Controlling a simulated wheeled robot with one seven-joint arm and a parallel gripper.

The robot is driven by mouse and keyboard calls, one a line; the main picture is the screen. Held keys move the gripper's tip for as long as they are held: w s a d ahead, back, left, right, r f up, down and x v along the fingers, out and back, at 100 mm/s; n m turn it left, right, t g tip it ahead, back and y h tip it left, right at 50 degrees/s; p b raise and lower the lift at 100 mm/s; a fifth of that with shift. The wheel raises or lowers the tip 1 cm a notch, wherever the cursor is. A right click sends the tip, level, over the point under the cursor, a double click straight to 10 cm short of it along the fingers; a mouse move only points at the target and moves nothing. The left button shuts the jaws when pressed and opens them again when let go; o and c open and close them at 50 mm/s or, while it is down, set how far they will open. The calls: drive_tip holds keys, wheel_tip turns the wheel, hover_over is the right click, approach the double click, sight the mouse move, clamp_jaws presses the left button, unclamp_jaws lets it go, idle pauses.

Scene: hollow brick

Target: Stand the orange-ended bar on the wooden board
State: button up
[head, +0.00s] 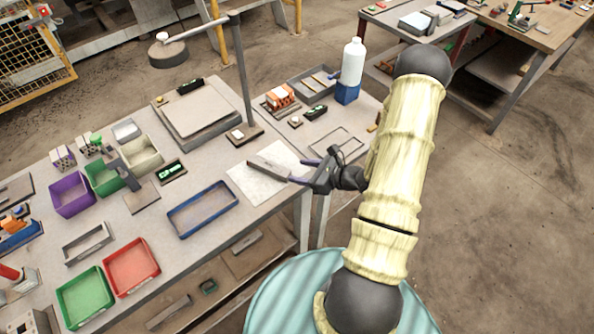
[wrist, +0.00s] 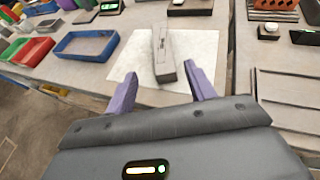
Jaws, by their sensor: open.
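A long grey bar (head: 269,168) lies on a white sheet (head: 248,188) near the table's front edge. The bar (wrist: 163,48) points away from me in the wrist view, its near end toward my fingers. I see no clear orange end on it. My gripper (head: 298,172) is open beside the bar's near end. In the wrist view its purple fingertips (wrist: 160,74) stand on either side of that end; whether they touch it I cannot tell. A flat brownish square (head: 142,197) lies farther left, possibly the wooden board; I cannot tell for sure.
A blue tray (head: 202,209) lies left of the sheet. A lamp post on a base (head: 241,135) stands behind it. An orange hollow brick (head: 280,95) and a white bottle (head: 352,64) on a blue block are farther back. Bins crowd the left.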

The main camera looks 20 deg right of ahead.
idle(0.4)
drive_tip(key=shift+a+r, duration=0.15)
drive_tip(key=shift+a, duration=0.05)
drive_tip(key=s+a+r+n+g, duration=0.8)
drive_tip(key=s+a+n+g, duration=0.25)
drive_tip(key=n, duration=0.45)
drive_tip(key=s+d+r+n+t+h, duration=0.1)
drive_tip(key=d+r+n+t+h, duration=0.2)
drive_tip(key=r+n+h, duration=0.5)
drive_tip(key=r+n, duration=0.1)
drive_tip(key=n, duration=0.4)
drive_tip(key=shift+d+r+h, duration=0.2)
drive_tip(key=shift+d+h, duration=0.1)
drive_tip(key=shift+d, duration=0.05)
drive_tip(key=shift+s, duration=0.1)
